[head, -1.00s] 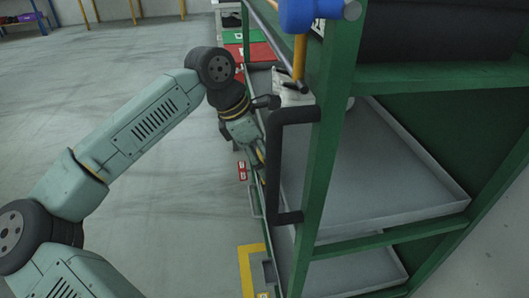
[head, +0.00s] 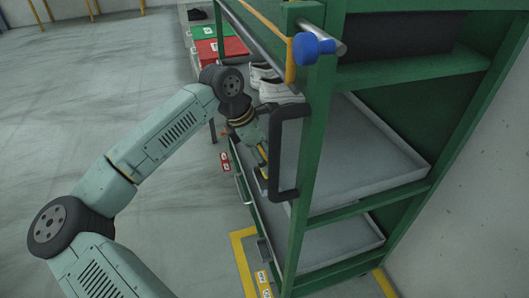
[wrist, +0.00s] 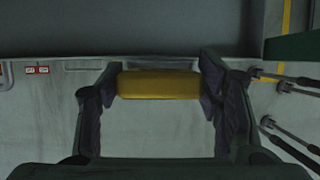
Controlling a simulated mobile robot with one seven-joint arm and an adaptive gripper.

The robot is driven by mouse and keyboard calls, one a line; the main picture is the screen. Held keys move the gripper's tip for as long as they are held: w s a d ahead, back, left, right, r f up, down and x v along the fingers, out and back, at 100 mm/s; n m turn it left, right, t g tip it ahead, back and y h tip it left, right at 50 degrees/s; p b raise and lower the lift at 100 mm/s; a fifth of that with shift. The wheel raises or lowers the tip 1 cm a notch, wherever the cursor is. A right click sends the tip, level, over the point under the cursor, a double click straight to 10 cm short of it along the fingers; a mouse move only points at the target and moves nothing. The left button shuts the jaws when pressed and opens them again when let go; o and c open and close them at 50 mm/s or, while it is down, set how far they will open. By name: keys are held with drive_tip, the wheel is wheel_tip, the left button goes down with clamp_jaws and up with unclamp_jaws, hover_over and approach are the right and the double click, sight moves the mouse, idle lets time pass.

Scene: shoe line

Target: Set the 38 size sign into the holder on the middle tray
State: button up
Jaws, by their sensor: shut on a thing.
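My gripper (head: 261,158) is at the front edge of the middle tray (head: 375,160), beside the green rack's black handle. In the wrist view my gripper (wrist: 158,88) is shut on a yellow bar-like piece (wrist: 158,86), seen edge-on between both fingers. It is likely the size sign, but no number is legible. I cannot make out the holder or whether the piece touches the tray.
White shoes (head: 275,88) stand on the tray's far end. The black handle (head: 290,155) and green post (head: 312,160) are close to my gripper. A red label (head: 225,161) shows at the tray front, also in the wrist view (wrist: 37,70). A lower tray (head: 335,245) is below.

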drive_tip(key=shift+f, duration=0.15)
drive_tip(key=shift+f, duration=1.3)
drive_tip(key=shift+f+b, duration=0.45)
drive_tip(key=shift+b, duration=0.3)
drive_tip(key=shift+f, duration=0.1)
drive_tip(key=o, duration=1.3)
drive_tip(key=o, duration=0.4)
